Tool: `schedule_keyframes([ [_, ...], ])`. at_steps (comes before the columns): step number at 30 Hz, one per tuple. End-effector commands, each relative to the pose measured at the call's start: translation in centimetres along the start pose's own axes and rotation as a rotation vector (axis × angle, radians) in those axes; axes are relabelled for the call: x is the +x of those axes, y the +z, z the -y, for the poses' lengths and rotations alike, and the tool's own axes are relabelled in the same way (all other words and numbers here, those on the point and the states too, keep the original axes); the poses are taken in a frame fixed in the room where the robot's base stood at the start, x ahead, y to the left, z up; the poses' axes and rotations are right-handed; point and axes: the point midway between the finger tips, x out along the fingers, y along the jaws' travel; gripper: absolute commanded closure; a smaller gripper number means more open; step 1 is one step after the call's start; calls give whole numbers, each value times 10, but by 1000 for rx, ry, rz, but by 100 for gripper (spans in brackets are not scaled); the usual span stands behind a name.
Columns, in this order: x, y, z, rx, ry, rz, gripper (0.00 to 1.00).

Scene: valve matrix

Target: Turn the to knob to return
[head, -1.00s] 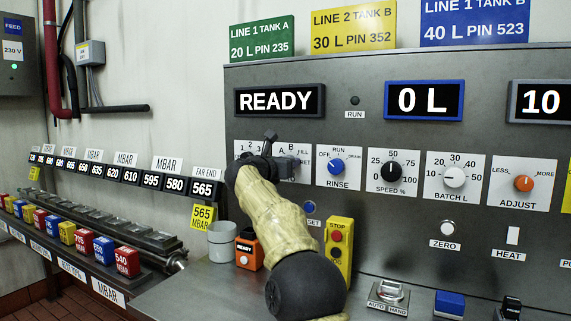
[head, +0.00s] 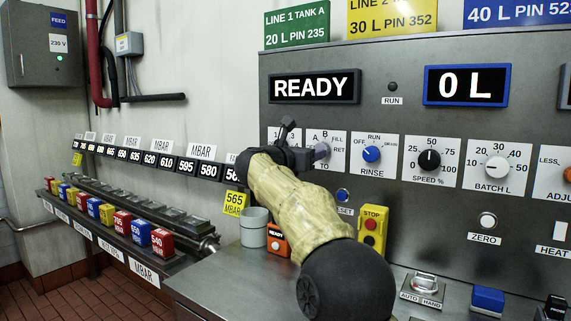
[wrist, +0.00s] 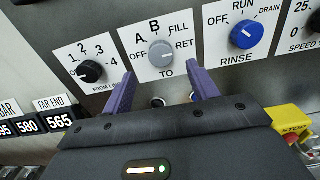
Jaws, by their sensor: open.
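The TO knob (wrist: 161,53) is a grey dial on a white plate marked A, B, FILL and RET in the wrist view. Its pointer direction is too small to read surely. My gripper (wrist: 163,86) is open and empty, its two purple fingers apart below the knob in that picture, one on each side and not closed on it.
The black FROM LINE knob (wrist: 90,71) is left of TO, and the blue RINSE knob (wrist: 247,34) is right. Below stand a yellow STOP box (head: 373,232) and a grey cup (head: 254,228). The display (head: 313,87) reads READY.

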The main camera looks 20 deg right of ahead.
Motion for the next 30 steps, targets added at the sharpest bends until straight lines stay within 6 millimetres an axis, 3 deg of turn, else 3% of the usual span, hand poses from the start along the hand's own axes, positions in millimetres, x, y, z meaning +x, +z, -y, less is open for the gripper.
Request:
schedule_keyframes([
  [9, -66, 0, 0, -1, 3, 0, 41],
  [15, -94, -1, 0, -1, 1, -1, 41],
  [30, -100, -1, 0, -1, 0, -2, 41],
])
